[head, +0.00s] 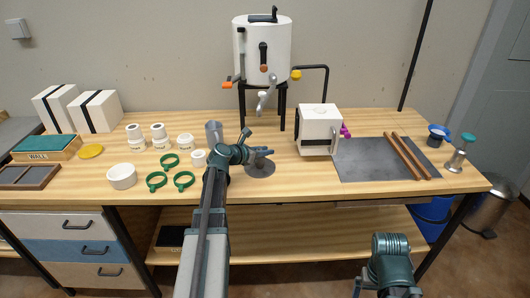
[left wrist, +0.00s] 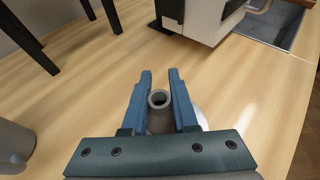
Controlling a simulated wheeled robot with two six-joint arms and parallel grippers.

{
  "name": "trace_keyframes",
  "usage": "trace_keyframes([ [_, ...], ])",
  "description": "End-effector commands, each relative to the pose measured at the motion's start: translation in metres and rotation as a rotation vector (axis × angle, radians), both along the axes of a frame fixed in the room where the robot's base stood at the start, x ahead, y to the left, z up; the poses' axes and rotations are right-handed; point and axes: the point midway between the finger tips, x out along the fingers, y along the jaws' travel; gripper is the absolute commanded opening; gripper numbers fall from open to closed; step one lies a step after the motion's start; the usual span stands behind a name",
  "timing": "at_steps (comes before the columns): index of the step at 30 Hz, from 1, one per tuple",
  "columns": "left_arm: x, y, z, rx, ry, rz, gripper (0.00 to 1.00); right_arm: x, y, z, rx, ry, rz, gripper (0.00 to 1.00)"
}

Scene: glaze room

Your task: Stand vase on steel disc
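My left gripper (head: 262,152) is over the steel disc (head: 260,170) near the middle of the table. In the left wrist view its two blue fingers (left wrist: 160,75) close on both sides of the grey vase (left wrist: 159,116), whose round mouth faces the camera. The vase looks roughly upright. A pale edge of the disc shows beyond the right finger in that view. The vase's foot is hidden, so I cannot tell whether it touches the disc. My right gripper (head: 359,288) is low at the bottom right, in front of the table, mostly out of frame.
A grey cylinder (head: 213,132) stands left of my left gripper. White jars (head: 185,142) and green rings (head: 157,181) lie further left. A white box-like device (head: 320,130) and a dark slab (head: 365,160) are to the right. A white tank (head: 262,50) on black legs stands behind.

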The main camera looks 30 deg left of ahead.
Motion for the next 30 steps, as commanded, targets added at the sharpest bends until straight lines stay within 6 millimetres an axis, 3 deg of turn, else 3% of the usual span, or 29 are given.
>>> trace_keyframes([
  [1, 0.000, 0.000, 0.000, 0.000, 0.000, 0.000, 0.34, 0.000, 0.000, 0.000, 0.000, 0.000, 0.000, 0.98],
  [5, 0.000, 0.000, 0.000, 0.000, 0.000, 0.000, 0.57, 0.000, 0.000, 0.000, 0.000, 0.000, 0.000, 0.98],
  [16, -0.001, 0.000, 0.004, 0.000, 0.000, 0.000, 0.58, 0.000, 0.000, 0.004, 0.000, 0.000, 0.000, 0.98],
  [30, -0.081, 0.018, 0.039, 0.000, 0.000, 0.002, 0.58, 0.000, 0.000, 0.039, 0.000, 0.000, 0.000, 0.98],
])
